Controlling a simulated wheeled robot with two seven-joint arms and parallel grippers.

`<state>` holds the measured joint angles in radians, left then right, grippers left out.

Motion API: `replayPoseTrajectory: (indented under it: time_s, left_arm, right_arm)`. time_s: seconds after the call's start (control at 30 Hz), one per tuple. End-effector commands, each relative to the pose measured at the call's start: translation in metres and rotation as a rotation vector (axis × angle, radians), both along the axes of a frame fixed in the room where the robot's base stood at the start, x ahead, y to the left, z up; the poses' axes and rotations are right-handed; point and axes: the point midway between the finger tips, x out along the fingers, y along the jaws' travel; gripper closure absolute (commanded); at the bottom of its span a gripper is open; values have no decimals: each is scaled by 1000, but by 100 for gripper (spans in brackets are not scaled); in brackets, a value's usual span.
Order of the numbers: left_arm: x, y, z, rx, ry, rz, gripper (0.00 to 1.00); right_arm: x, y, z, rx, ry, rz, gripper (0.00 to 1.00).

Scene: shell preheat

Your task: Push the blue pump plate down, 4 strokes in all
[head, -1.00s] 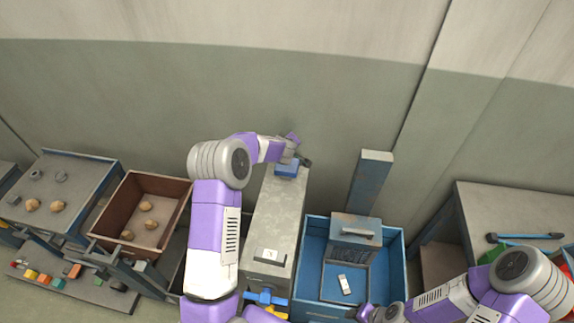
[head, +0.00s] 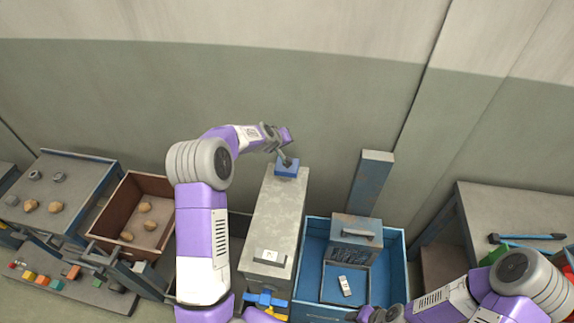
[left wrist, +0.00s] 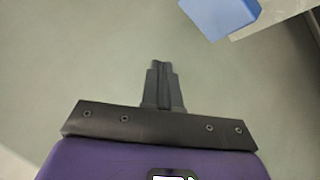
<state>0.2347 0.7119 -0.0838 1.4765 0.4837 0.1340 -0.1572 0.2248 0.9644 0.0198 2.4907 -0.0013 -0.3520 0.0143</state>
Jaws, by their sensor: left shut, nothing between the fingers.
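The blue pump plate (head: 280,174) sits at the far end of the top of a long grey cabinet (head: 275,215). It also shows at the upper right of the left wrist view (left wrist: 220,14). My left gripper (head: 287,161) is at the plate in the head view and hides part of it. In the left wrist view its fingers (left wrist: 162,75) are shut with nothing between them, and they appear apart from the plate. Whether the plate is raised or pressed down I cannot tell. My right gripper (head: 368,315) is at the bottom edge, too small to read.
A blue bin (head: 398,245) with a grey block (head: 355,229) is to the right, with a tall post (head: 371,180) behind. A brown crate (head: 126,188) is to the left. The cabinet's middle is clear.

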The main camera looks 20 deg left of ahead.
Motion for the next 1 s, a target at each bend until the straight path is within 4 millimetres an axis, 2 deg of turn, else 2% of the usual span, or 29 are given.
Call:
replayPoseTrajectory:
  time_s: [0.27,0.7,0.83,1.0]
  left_arm:
    - [0,0,-17,-1,0,1,100]
    - [0,0,-77,0,0,0,100]
    - [0,0,-87,0,0,0,100]
    - [0,0,-89,0,-1,0,100]
  right_arm:
    - [0,0,-13,0,0,0,55]
    - [0,0,-62,0,0,0,55]
    - [0,0,-72,0,0,0,55]
    - [0,0,-74,0,0,0,55]
